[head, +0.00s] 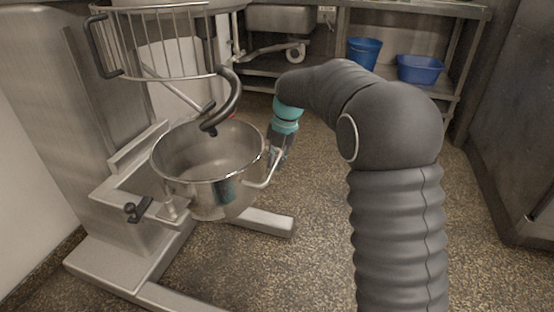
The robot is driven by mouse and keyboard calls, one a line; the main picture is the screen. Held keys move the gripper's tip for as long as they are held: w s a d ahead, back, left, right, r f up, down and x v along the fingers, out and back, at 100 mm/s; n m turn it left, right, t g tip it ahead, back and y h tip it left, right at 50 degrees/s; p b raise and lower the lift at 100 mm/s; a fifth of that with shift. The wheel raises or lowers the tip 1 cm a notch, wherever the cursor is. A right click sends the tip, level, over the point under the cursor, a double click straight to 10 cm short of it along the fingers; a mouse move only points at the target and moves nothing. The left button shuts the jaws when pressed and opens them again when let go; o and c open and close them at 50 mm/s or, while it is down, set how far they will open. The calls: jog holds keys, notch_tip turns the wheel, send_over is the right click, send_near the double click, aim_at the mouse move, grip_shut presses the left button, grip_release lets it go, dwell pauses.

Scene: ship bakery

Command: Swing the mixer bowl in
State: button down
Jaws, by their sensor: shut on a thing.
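The steel mixer bowl (208,188) sits low on the left in the head view, in front of the mixer's column (75,110). The dark dough hook (228,102) hangs above the bowl's far rim. A bent steel handle (266,181) sticks out from the bowl's right side. My gripper (277,157) is at this handle, to the right of the bowl, and is shut on it. The fingertips are small and partly hidden at the handle. The bowl is upright and looks empty.
The wire guard (160,45) with a black handle is above the bowl. The mixer's foot (262,222) runs along the floor below it. A steel shelf unit with blue tubs (418,69) stands behind. Speckled floor (310,215) is free to the right, up to a dark cabinet (515,130).

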jog(key=shift+w+a, duration=0.1)
jog(key=shift+a, duration=0.25)
jog(key=c, duration=1.2)
grip_release()
jog(key=shift+a, duration=0.15)
jog(key=shift+d, duration=0.3)
jog(key=shift+d+r, duration=0.1)
jog(key=shift+r, duration=0.25)
jog(key=r, duration=0.3)
jog(key=d+r, duration=0.1)
jog(key=r, duration=0.3)
jog(key=d+r, duration=0.1)
jog(key=r, duration=0.3)
jog(key=shift+s, duration=0.25)
